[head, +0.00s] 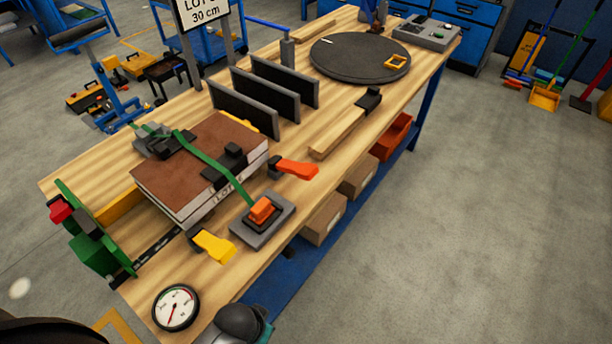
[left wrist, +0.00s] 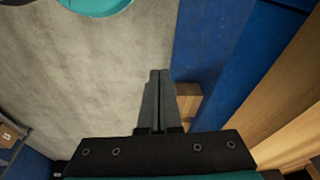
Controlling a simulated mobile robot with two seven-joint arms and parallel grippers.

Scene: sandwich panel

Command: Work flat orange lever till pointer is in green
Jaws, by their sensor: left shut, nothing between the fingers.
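A flat orange lever (head: 298,169) sticks out from a black mount at the right side of a brown-topped panel stack (head: 198,163). A second orange piece (head: 262,209) sits on a grey base plate (head: 264,232) where a green strap (head: 215,165) ends. A round white gauge (head: 176,307) lies at the table's near corner. Its thin red pointer points to the lower left; the coloured bands are too small to read surely. My left gripper (left wrist: 158,74) is shut and empty, over the floor beside the table's blue lower shelf. My right gripper is in neither view.
A yellow lever (head: 213,246) lies between the stack and the gauge. A green bracket with a red knob (head: 60,210) stands at the left edge. Black upright plates (head: 243,110) and a dark round turntable (head: 360,58) are farther back. Boxes (head: 323,222) sit below the tabletop.

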